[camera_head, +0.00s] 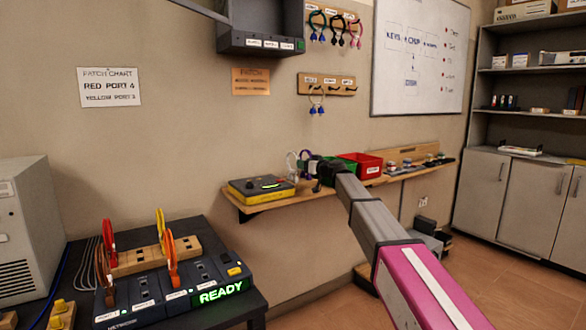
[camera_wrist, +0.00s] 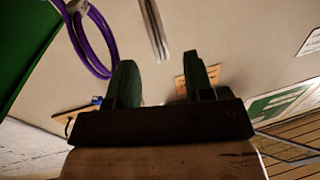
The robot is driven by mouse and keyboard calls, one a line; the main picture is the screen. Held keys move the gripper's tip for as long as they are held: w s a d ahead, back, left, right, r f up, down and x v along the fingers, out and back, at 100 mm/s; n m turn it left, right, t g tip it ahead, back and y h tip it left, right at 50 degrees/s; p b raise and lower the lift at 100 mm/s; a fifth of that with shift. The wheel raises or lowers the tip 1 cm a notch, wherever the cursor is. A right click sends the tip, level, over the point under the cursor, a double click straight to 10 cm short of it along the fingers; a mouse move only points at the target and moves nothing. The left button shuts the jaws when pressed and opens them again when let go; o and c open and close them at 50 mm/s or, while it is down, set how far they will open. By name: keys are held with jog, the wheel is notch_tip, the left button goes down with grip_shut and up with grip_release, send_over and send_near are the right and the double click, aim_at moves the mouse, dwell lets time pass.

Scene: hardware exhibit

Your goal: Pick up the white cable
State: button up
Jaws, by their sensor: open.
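A white cable (camera_head: 291,162) stands as a thin loop on the wooden wall shelf, just left of a purple cable (camera_head: 304,158). My gripper (camera_head: 322,176) is over the shelf, right of both loops; its fingers are hard to make out there. In the wrist view my gripper (camera_wrist: 161,78) is open, with nothing between its fingertips. The purple cable (camera_wrist: 92,40) hangs in a loop at the upper left, apart from the fingers. A pale thin curve (camera_wrist: 285,145) shows at the lower right; I cannot tell whether it is the white cable.
A yellow and black case (camera_head: 262,188) lies on the wall shelf (camera_head: 258,208) left of the cables. A red bin (camera_head: 368,165) and a green bin stand close behind my gripper. A network panel (camera_head: 175,290) stands at lower left.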

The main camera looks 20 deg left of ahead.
jog(key=x, duration=0.5)
jog(key=shift+f, duration=0.2)
grip_shut()
